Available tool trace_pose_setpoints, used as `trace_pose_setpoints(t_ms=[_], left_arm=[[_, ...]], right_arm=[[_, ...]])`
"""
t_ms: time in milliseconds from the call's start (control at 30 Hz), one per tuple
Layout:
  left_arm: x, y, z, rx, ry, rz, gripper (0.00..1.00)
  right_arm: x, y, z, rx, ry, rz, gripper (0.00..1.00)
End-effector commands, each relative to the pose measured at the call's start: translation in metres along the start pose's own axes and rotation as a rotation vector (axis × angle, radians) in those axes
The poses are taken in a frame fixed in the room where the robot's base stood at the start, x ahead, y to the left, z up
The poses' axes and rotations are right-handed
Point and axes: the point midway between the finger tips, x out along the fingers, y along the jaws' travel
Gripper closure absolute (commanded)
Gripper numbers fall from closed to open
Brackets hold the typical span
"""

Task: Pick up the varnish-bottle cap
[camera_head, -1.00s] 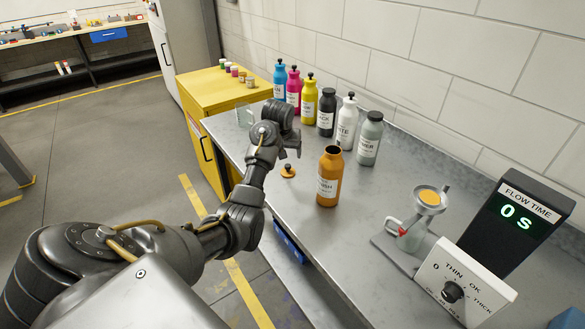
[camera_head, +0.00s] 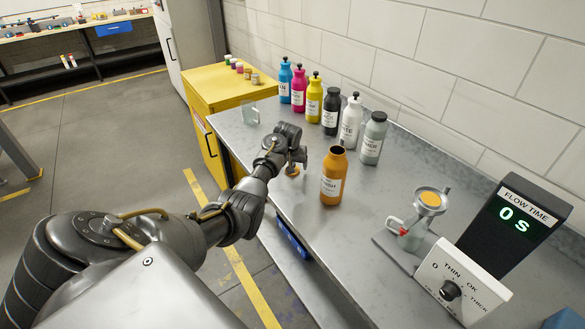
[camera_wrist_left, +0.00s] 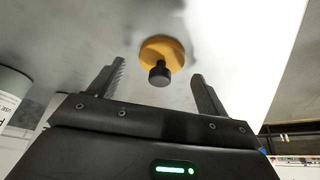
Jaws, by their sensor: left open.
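The varnish-bottle cap (camera_head: 292,171) is an orange disc with a black knob, lying on the grey metal table to the left of the open orange varnish bottle (camera_head: 333,177). My left gripper (camera_head: 297,160) is at the cap and partly covers it. In the left wrist view the cap (camera_wrist_left: 163,47) shows between the two spread fingers, knob toward the gripper, with a gap on each side. The left gripper (camera_wrist_left: 158,72) is open and empty. My right gripper is not in view.
Several capped bottles stand in a row behind, along the wall, including a grey one (camera_head: 373,138). A cup stand (camera_head: 428,205) and flow-time display (camera_head: 513,222) stand at the right. A small clear plate (camera_head: 250,115) is at the table's far left end.

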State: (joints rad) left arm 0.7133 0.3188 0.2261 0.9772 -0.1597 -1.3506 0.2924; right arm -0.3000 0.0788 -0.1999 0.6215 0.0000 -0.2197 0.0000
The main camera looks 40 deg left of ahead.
Motion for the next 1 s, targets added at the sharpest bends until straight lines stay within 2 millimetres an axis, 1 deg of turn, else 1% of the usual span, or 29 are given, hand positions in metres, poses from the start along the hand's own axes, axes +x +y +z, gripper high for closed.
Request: trace_pose_setpoints(t_ms=[100, 367, 467, 733, 1000], left_arm=[[0.008, -0.0005, 0.0005, -0.001, -0.001, 0.0, 0.23], [0.01, -0.0002, 0.0004, -0.001, 0.001, 0.0, 0.23], [0.0099, -0.0002, 0.0004, -0.001, 0.001, 0.0, 0.35], [0.0098, -0.0001, 0.0005, 0.0, 0.001, 0.0, 0.7], [0.0096, 0.0, 0.0004, 0.0, 0.001, 0.0, 0.71]], right_arm=[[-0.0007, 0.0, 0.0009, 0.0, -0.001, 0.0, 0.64], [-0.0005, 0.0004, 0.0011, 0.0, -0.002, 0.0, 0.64], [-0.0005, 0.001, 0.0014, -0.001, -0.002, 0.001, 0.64], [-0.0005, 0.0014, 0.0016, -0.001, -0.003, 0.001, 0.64], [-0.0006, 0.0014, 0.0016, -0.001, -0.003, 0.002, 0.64]])
